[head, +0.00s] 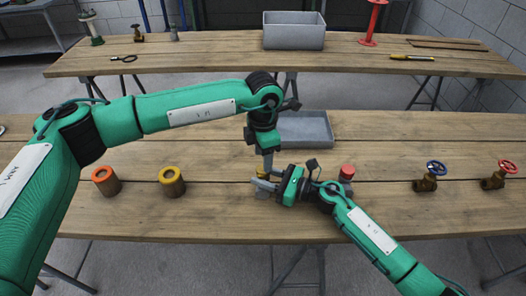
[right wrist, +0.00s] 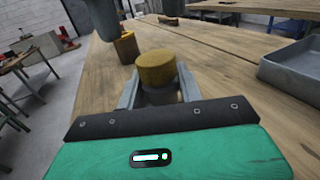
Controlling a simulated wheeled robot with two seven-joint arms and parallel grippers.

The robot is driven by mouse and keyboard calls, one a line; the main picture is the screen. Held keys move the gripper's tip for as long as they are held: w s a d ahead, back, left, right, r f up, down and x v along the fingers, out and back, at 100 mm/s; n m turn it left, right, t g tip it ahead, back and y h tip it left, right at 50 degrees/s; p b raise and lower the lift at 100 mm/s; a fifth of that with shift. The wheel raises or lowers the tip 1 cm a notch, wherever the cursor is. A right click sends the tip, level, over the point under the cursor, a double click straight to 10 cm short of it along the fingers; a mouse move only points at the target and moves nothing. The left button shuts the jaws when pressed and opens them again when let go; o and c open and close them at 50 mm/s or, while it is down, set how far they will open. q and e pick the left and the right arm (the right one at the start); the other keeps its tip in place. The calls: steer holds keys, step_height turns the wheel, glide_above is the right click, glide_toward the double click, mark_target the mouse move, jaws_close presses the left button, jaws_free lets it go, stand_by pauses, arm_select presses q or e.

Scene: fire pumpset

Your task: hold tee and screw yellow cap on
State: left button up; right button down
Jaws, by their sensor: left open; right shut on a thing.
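A yellow cap (right wrist: 157,68) sits on top of a grey fitting (right wrist: 160,96), seemingly the tee, in the right wrist view; how far it is threaded cannot be told. In the head view only a bit of the cap (head: 261,171) shows. My right gripper (head: 264,187) comes in from the right, shut on the fitting below the cap. My left gripper (head: 267,163) points down close above the cap, open. In the head view the arms hide most of the fitting.
Two brown cylinders, one orange-topped (head: 105,181) and one yellow-topped (head: 172,182), stand left. A grey tray (head: 318,128) lies behind the grippers. A red-topped piece (head: 347,172) stands right, near my right arm. Blue-wheeled (head: 428,180) and red-wheeled (head: 498,176) valves stand farther right.

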arm_select(q)
steer(key=n, duration=0.5)
steer(key=shift+r, duration=0.4)
steer(key=n, duration=0.3)
steer(key=r+n, duration=0.1)
steer(key=n, duration=0.2)
steer(key=shift+d, duration=0.1)
steer(key=n, duration=0.3)
steer(key=r+n, duration=0.1)
steer(key=n, duration=0.7)
steer(key=shift+r+n, duration=0.35)
steer(key=shift+n, duration=0.05)
steer(key=shift+f, duration=0.1)
steer(key=shift+f, duration=3.9)
